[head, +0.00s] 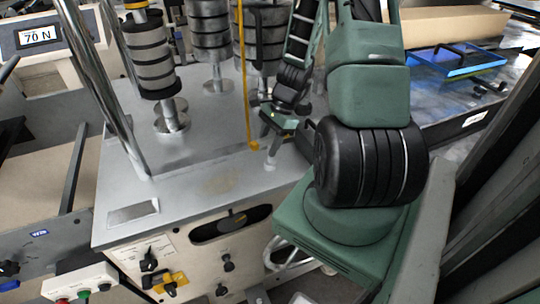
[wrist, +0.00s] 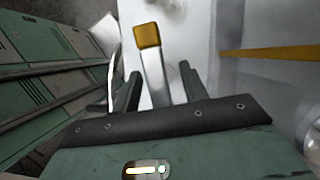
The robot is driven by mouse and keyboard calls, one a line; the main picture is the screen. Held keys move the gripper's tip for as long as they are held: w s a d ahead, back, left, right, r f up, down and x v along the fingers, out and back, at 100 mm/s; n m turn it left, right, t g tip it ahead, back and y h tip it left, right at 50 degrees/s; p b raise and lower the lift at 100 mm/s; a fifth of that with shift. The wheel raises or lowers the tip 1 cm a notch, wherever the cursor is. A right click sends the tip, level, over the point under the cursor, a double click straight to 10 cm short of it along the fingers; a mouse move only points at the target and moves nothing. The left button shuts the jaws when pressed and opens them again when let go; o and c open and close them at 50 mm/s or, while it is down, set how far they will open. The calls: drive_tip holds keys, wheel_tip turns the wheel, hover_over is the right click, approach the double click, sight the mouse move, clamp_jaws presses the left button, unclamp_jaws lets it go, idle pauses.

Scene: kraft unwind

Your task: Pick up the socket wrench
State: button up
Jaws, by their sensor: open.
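In the wrist view, a slim silver bar with an amber square end, which I take to be the socket wrench (wrist: 147,36), extends between my fingers. I cannot make out a socket or ratchet head on it. My gripper (wrist: 161,88) is open, with one dark finger on each side of the bar. Its lower end is hidden behind the gripper's dark front plate. I cannot tell whether either finger touches it. In the head view, my gripper (head: 269,148) points down at the front edge of the grey machine top; the wrench is not clear there.
The grey machine top (head: 205,120) carries several posts stacked with dark and silver discs (head: 152,55). A yellow strip (head: 246,80) hangs close left of my gripper. A front panel with knobs (head: 150,258) lies below. A blue tray (head: 455,62) is at the right.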

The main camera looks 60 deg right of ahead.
drive_tip(key=shift+a+f, duration=0.1)
drive_tip(key=shift+f, duration=0.2)
drive_tip(key=shift+c, duration=0.3)
clamp_jaws()
drive_tip(key=shift+r, duration=0.2)
